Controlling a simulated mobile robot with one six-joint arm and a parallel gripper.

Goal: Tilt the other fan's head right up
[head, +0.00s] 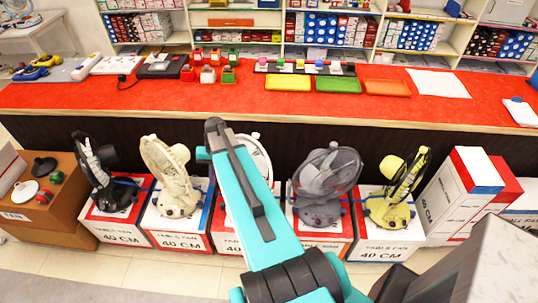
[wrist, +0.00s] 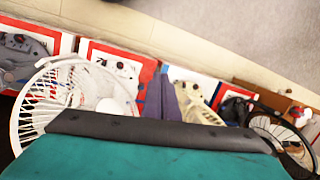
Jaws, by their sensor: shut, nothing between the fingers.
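Several table fans stand in a row on boxes: a black fan (head: 97,170), a cream fan (head: 170,175), a white fan (head: 262,158), a grey fan (head: 325,185) and a yellow fan (head: 395,190). The grey fan's head leans back; the cream fan's head is slanted. My arm hides most of the white fan in the head view. The wrist view shows the white fan's cage (wrist: 30,105) close on the left, the cream fan (wrist: 198,103) and the black fan (wrist: 262,125) on the right. My gripper (wrist: 166,98) is shut and empty, between the white and cream fans in that view; contact is unclear.
A red-topped counter (head: 200,100) runs behind the fans, with trays and small goods on it. Stocked shelves stand beyond. A brown carton (head: 60,185) is left of the row, and tall white-and-red boxes (head: 455,195) are on the right.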

